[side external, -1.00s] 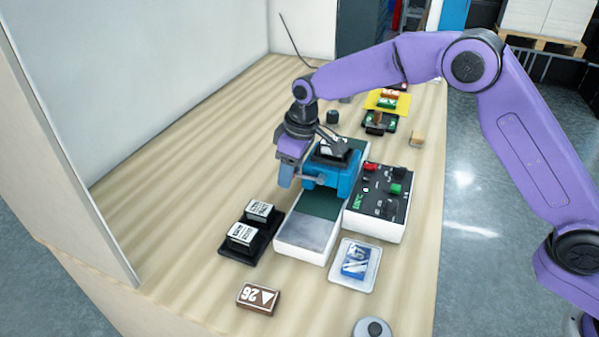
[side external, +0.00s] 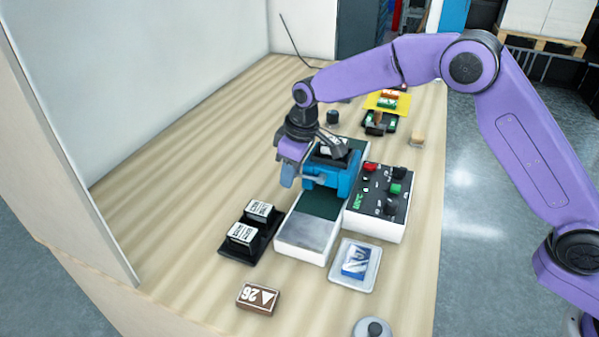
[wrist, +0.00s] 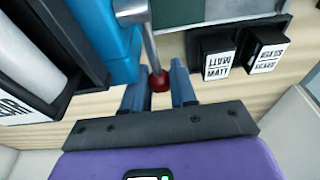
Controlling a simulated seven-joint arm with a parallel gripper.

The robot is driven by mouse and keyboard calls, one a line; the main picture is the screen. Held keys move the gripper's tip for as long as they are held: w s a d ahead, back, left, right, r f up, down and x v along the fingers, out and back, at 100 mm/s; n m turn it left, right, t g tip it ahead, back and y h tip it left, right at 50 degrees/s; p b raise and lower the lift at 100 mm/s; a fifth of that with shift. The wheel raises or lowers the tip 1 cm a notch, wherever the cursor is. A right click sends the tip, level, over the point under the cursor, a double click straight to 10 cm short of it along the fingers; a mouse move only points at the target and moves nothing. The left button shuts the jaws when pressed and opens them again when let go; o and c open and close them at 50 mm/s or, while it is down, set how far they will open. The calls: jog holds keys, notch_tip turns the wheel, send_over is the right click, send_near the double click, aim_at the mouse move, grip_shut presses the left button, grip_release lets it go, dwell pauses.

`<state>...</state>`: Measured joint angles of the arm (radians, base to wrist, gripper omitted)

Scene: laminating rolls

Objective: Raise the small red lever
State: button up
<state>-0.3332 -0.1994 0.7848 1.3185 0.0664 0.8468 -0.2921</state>
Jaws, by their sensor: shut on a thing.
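The small red lever (wrist: 159,80) has a red ball knob on a grey rod that comes off the side of the blue machine (side external: 337,176). In the wrist view the knob sits between the two blue fingertips of my gripper (wrist: 158,86), which is shut on it. The blue machine also shows in the wrist view (wrist: 100,30). In the side view my gripper (side external: 286,178) is at the machine's left side, and the knob is hidden there.
A black holder (side external: 230,247) with two labelled blocks stands left of the machine's pale bed (side external: 308,236). A control box (side external: 378,225) with knobs stands to the right. A brown block (side external: 257,298) and a tray (side external: 368,284) lie in front. The left tabletop is clear.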

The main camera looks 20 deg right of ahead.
jog(key=shift+r, duration=2.4)
jog(key=o, duration=0.6)
jog(key=shift+f, duration=0.1)
jog(key=shift+r, duration=2.95)
